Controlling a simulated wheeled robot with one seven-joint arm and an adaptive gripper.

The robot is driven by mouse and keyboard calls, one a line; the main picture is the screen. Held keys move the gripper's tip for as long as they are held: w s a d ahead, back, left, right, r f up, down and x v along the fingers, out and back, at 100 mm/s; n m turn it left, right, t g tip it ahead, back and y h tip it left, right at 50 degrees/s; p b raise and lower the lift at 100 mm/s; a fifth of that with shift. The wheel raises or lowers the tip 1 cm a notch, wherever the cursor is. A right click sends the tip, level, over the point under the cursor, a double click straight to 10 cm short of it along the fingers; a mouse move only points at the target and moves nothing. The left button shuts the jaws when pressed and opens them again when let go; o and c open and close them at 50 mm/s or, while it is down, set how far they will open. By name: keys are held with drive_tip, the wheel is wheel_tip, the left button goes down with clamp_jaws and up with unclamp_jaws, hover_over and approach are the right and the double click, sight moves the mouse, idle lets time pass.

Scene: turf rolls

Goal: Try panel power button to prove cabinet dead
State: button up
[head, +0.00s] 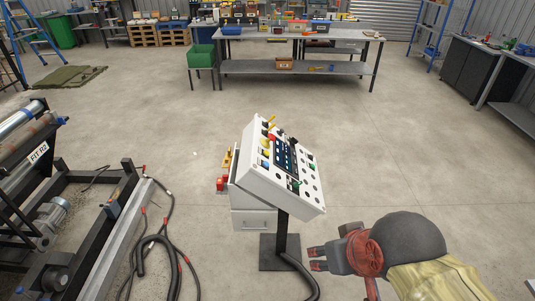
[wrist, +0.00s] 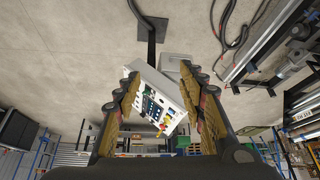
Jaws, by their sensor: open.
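A white sloped control panel (head: 270,187) stands on a dark post in the middle of the head view. Its face has a dark screen (head: 287,155), black knobs, yellow, red and green buttons and rows of dark round controls. A green button (head: 295,185) sits near its lower edge. I cannot tell which one is the power button. A low white cabinet (head: 253,220) stands behind the post. My gripper (head: 318,258) is open and empty, right of the post and apart from the panel. In the wrist view the panel (wrist: 158,103) shows upside down between the spread fingers.
A red padlock-like item (head: 222,184) and a brass-coloured item (head: 227,157) are left of the panel. Black cables (head: 165,240) lie on the floor beside a roller machine (head: 60,215). A workbench (head: 300,35) stands at the back.

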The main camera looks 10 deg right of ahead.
clamp_jaws()
idle(0.5)
idle(1.4)
